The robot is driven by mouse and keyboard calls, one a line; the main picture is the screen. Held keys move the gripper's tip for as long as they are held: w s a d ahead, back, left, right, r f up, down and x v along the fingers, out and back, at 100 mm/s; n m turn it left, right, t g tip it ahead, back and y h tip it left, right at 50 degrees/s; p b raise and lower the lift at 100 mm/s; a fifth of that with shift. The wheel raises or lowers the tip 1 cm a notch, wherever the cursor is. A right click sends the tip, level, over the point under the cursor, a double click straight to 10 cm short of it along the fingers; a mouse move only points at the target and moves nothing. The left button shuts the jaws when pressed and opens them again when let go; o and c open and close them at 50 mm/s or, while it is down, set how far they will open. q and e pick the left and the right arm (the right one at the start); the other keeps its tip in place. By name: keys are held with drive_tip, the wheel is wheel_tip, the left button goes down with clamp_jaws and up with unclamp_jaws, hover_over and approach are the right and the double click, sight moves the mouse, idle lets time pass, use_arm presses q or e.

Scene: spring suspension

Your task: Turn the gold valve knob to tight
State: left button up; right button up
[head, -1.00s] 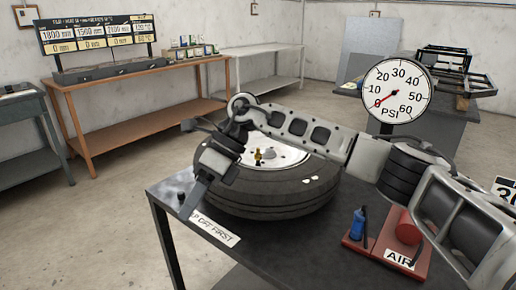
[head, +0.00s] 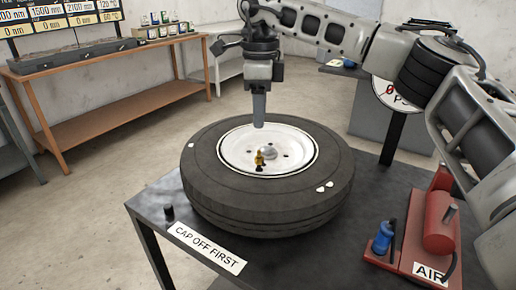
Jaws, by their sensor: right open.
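The gold valve knob (head: 260,158) is small and stands on the white wheel hub (head: 290,138) of a tire lying flat on the dark table. A small dark piece shows just below the knob. My right gripper (head: 259,118) points down above the far part of the hub, above and behind the knob and apart from it. It is open; its fingers line up in this view, so the gap between them is hidden. Nothing shows between them. My left gripper is not in view.
The tire (head: 268,205) fills the table's middle. A small black cap (head: 169,212) stands by the "CAP OFF FIRST" label (head: 207,247). A red air unit (head: 438,222) and a blue bottle-like item (head: 383,237) are at right. My arm partly covers the gauge (head: 391,93).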

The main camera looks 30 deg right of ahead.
sight(259, 151)
wheel_tip(259, 151, down, 10)
drive_tip(key=shift+f+p, duration=0.15)
drive_tip(key=shift+p, duration=0.25)
clamp_jaws()
